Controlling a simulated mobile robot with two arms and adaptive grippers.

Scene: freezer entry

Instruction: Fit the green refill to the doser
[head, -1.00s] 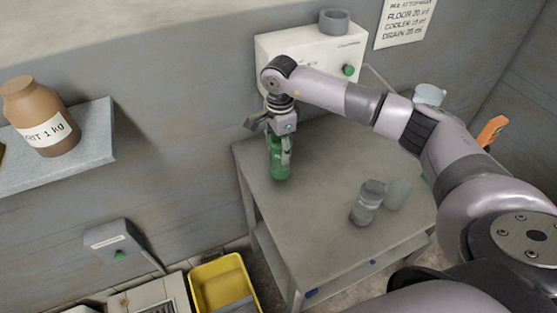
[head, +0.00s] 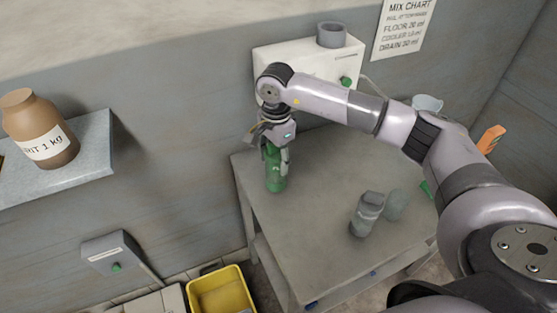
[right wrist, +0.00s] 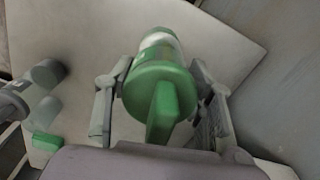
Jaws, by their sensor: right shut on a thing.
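The green refill (head: 275,172) is a green bottle near the table's back left edge, upright. In the right wrist view it (right wrist: 158,90) shows a green cap with a raised tab and a pale band beyond. My right gripper (head: 276,150) comes down on it from above and is shut on it, one finger on each side. I cannot tell whether its base touches the table. The doser looks to be the white wall box (head: 290,62) behind the gripper, with a grey collar (head: 332,35) on top and a green button. My left gripper is out of view.
The grey table (head: 310,215) holds a grey capped bottle (head: 366,214) and a translucent one (head: 396,205). A brown jar (head: 40,128) stands on the left shelf (head: 95,150). A yellow bucket (head: 222,290) is on the floor.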

